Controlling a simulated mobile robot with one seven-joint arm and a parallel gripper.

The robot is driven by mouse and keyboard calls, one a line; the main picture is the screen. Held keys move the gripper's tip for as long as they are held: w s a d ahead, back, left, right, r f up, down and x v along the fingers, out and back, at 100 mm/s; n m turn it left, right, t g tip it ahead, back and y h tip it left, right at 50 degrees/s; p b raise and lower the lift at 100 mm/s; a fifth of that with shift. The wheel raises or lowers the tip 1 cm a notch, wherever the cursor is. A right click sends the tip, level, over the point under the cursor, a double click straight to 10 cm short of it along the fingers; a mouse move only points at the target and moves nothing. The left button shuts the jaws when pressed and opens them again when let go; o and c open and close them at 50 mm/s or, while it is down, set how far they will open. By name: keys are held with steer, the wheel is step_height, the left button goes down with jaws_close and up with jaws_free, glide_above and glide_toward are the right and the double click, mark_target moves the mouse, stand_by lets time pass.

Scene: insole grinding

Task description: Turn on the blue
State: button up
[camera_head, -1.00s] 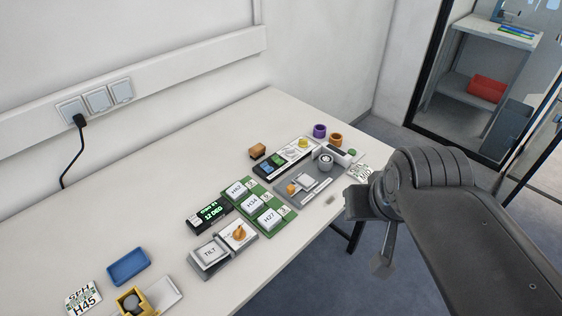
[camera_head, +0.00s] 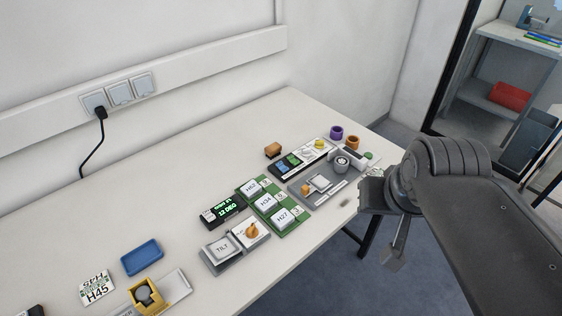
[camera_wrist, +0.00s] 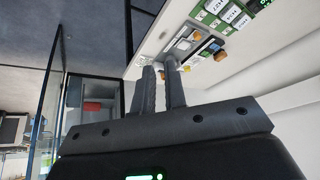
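A dark panel (camera_head: 292,162) with a blue patch (camera_head: 281,168), a green patch and a yellow knob (camera_head: 320,144) lies toward the table's far right; I cannot tell whether the blue patch is lit. A blue tray (camera_head: 142,258) lies at the front left of the table. My gripper (camera_head: 393,258) hangs off the table's right edge, apart from the panel and the tray. In the wrist view my gripper (camera_wrist: 160,66) shows two fingers with a narrow gap and nothing between them. The panels are small there, beyond the fingertips.
A grey unit (camera_head: 300,190) with a round dial, a green board (camera_head: 262,192) with white labelled blocks, a lit display (camera_head: 221,211) and a TILT unit (camera_head: 222,248) line the front edge. Purple and orange rings stand behind. The table's back left is clear.

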steer(key=w+a, duration=0.1)
steer(key=w, duration=0.2)
steer(key=w+r+m, duration=0.1)
steer(key=w, duration=0.2)
steer(key=w+a+r+m, duration=0.1)
steer(key=w, duration=0.2)
steer(key=shift+w+a+r+g+y, duration=0.2)
steer(key=shift+w+a+g+y, duration=0.1)
steer(key=shift+g+y, duration=0.1)
jaws_close()
steer(key=m+g, duration=0.3)
steer(key=m, duration=0.4)
glide_above(279, 163)
steer(key=s+d, duration=0.2)
step_height(279, 163, down, 14)
steer(key=shift+f+y, duration=0.2)
steer(key=shift+y, duration=0.1)
steer(key=f, duration=0.4)
steer(key=w+a+f, duration=0.1)
steer(key=f, duration=0.8)
steer(key=shift+w+a+f, duration=0.15)
steer(key=shift+w+a, duration=0.15)
steer(key=shift+f, duration=0.2)
